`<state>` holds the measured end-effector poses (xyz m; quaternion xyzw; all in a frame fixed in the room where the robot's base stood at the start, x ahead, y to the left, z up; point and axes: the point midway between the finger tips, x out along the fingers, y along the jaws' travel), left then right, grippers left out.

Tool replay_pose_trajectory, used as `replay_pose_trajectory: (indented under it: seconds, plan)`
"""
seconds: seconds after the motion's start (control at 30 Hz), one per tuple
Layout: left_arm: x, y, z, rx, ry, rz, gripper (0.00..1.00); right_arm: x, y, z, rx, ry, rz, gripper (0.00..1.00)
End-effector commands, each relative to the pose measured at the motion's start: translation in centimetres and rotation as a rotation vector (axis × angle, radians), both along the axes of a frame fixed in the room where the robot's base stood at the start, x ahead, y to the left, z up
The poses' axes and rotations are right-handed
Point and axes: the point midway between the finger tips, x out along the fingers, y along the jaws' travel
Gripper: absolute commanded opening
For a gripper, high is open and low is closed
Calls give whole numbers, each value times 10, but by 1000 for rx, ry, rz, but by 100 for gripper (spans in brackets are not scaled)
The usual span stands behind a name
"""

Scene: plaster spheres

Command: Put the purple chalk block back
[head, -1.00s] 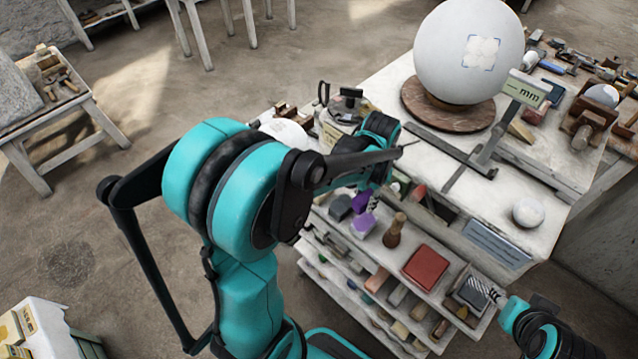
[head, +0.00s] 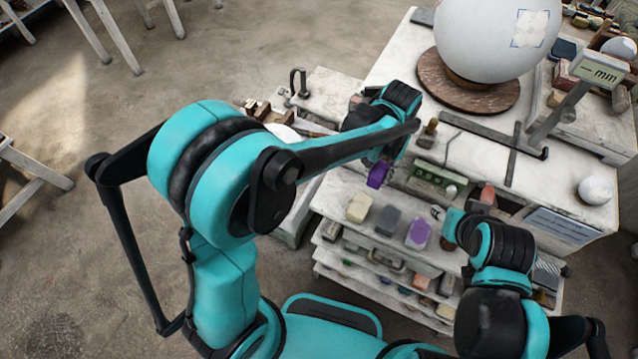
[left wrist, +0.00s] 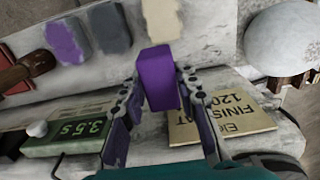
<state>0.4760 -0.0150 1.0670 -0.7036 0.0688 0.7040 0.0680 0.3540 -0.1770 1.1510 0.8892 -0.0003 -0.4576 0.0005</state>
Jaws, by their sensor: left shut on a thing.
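The purple chalk block (head: 377,175) is held in my left gripper (head: 373,162), above the upper shelf of the white bench. In the left wrist view the block (left wrist: 157,80) sits upright between the two fingers of the left gripper (left wrist: 159,92), with bare shelf behind it.
A large white sphere (head: 490,38) rests on a round brown stand (head: 468,84). A small sphere (head: 594,190) lies at right.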

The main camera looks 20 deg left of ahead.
Motion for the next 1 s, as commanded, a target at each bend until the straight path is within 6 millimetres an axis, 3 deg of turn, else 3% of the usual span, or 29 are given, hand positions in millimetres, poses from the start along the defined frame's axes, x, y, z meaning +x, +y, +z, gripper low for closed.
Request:
replay_pose_trajectory:
  seconds: [0.3,0.5,0.67,0.9,1.0]
  plan:
    - [-10,72,-45,0,0,7,7,0,0,-13,0,0,0,40]
    - [-15,103,-63,0,0,4,7,0,0,-18,0,0,0,40]
    - [-16,109,-70,0,0,1,7,0,0,-19,0,0,0,40]
    - [-16,109,-103,0,0,1,7,0,0,-30,0,0,0,40]
    - [-16,109,-107,0,0,1,7,0,0,-30,0,0,0,40]
